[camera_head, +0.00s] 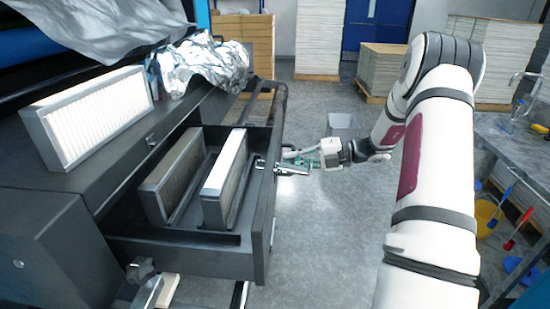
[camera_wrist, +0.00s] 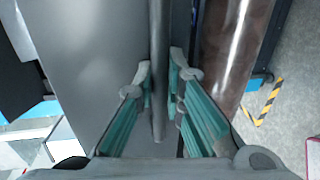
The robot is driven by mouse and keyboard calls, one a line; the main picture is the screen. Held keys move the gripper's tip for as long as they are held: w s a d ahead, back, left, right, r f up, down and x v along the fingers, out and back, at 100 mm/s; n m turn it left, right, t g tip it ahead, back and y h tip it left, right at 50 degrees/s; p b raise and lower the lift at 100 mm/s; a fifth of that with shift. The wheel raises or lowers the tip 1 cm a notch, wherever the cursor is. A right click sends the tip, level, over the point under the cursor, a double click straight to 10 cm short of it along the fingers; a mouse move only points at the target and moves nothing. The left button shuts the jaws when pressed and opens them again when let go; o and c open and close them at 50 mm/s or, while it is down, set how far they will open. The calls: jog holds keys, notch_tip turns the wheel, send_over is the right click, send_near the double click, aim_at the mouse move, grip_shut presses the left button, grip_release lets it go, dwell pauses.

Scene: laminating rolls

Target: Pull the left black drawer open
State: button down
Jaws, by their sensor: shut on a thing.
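The black drawer (camera_head: 263,225) stands pulled out from the dark machine on the left in the head view, its inside exposed. Two framed filter panels stand in it: a darker one (camera_head: 172,180) and one with a white top edge (camera_head: 226,182). My gripper (camera_head: 284,166) is at the outer face of the drawer front. In the wrist view my gripper (camera_wrist: 160,75) has its green-sided fingers on both sides of a dark handle bar (camera_wrist: 158,30), shut on it. In the head view the handle is mostly hidden by the fingers.
The grey floor (camera_head: 335,225) right of the drawer is clear. A grey bin (camera_head: 343,124) and stacked sheets (camera_head: 383,70) stand behind. A workbench (camera_head: 515,155) is at right.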

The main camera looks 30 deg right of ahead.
jog(key=shift+f+v, duration=0.15)
jog(key=shift+v, duration=0.7)
jog(key=shift+f+v, duration=0.2)
jog(key=shift+v, duration=0.7)
jog(key=shift+f+v, duration=0.15)
jog(key=shift+v, duration=0.7)
jog(key=shift+d, duration=0.1)
jog(key=c, duration=1.7)
grip_release()
jog(key=shift+o, duration=0.2)
jog(key=shift+s+d, duration=0.1)
jog(key=v, duration=1.1)
jog(key=shift+s+d, duration=0.25)
jog(key=shift+r, duration=0.1)
